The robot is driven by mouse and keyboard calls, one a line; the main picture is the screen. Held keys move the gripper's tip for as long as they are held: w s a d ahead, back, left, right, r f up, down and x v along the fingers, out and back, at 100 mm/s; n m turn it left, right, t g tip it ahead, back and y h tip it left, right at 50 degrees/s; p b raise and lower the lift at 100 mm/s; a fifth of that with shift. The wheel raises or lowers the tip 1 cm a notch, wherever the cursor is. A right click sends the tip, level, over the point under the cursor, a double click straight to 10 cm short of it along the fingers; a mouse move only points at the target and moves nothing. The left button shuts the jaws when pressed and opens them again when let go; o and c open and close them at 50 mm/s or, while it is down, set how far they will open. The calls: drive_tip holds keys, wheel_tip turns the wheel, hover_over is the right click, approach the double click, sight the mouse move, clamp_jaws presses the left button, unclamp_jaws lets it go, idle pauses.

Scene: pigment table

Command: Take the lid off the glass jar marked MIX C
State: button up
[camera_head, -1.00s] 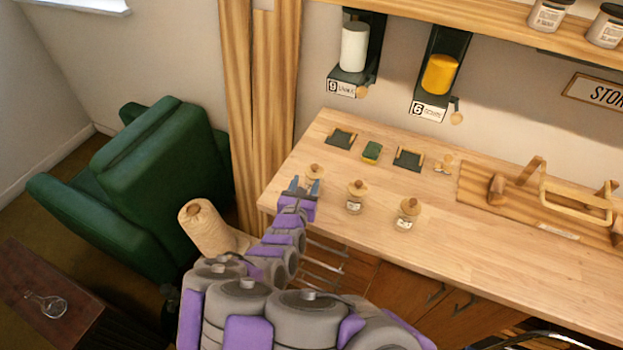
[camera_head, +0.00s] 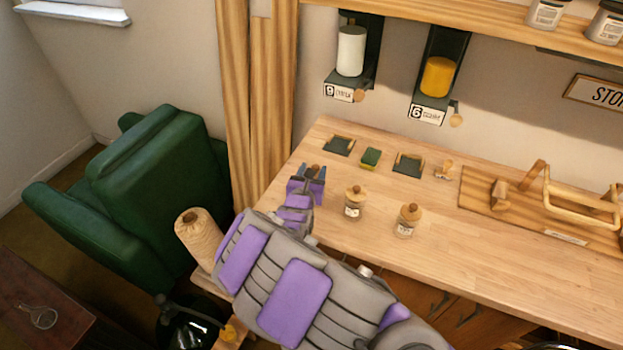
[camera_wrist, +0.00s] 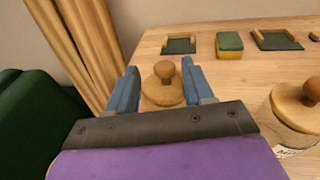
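Three glass jars with round wooden lids and knobs stand on the bench. The left jar's lid (camera_wrist: 163,92) shows in the wrist view between the two blue fingers of my gripper (camera_wrist: 160,74). Its knob (camera_wrist: 164,68) stands up between them, with gaps at both sides. In the head view my gripper (camera_head: 308,172) covers most of this jar. The middle jar (camera_head: 353,209) and the right jar (camera_head: 406,228) are lidded and upright. A lidded jar (camera_wrist: 299,112) is at the wrist view's right edge. I cannot read which label says MIX C.
Two dark trays (camera_head: 338,146) (camera_head: 409,162) and a green-yellow sponge (camera_head: 370,158) lie behind the jars. A wooden rack (camera_head: 530,215) is at the right. A green armchair (camera_head: 150,180) and a twine cone (camera_head: 198,237) are left of the bench (camera_head: 480,255).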

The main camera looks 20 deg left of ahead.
drive_tip(key=shift+s+a+f, duration=0.1)
drive_tip(key=shift+a, duration=0.05)
drive_tip(key=c, duration=0.7)
